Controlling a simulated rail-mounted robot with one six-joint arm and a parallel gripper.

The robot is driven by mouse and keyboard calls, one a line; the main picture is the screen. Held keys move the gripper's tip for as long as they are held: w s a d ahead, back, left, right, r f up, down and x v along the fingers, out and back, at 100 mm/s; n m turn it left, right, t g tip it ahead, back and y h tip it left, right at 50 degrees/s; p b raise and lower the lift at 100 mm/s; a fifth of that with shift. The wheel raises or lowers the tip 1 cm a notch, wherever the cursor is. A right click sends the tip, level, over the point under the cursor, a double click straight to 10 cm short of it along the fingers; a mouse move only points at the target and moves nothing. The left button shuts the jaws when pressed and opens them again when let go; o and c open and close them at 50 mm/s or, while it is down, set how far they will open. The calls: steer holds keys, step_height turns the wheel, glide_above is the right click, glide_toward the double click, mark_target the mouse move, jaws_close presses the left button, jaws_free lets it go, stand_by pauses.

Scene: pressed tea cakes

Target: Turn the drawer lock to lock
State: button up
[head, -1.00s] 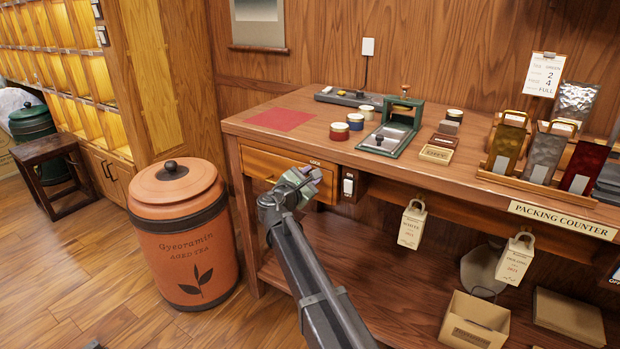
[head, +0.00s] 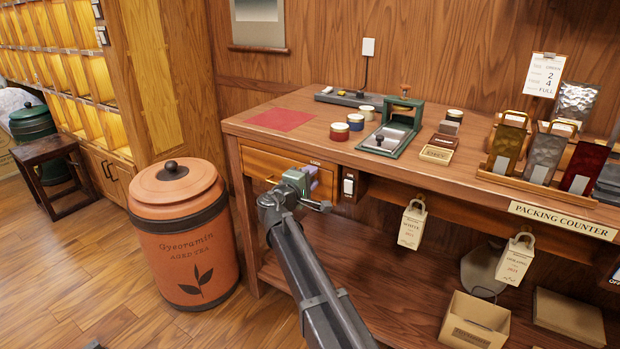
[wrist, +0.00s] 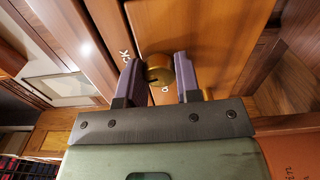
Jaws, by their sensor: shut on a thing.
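The wooden drawer (head: 262,164) under the left end of the counter is closed. Its lock, a round brass knob (wrist: 159,68), shows in the wrist view on the drawer front (wrist: 205,35), with part of the printed word LOCK beside it. My gripper (wrist: 158,76) has its two purple fingers on either side of the knob and is shut on it. In the head view my gripper (head: 309,176) is at the right end of the drawer front and hides the knob. I cannot read which way the knob points.
A white switch (head: 349,186) is just right of my gripper under the counter (head: 345,160). A large orange tea canister (head: 180,235) stands on the floor to the left. Paper tags (head: 412,226) hang under the counter to the right. The floor in front is clear.

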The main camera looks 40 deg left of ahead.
steer(key=shift+m, duration=1.4)
steer(key=o, duration=0.9)
steer(key=s, duration=0.7)
steer(key=s+d, duration=0.1)
steer(key=s, duration=0.2)
steer(key=shift+s+d, duration=0.1)
steer(key=shift+s, duration=0.25)
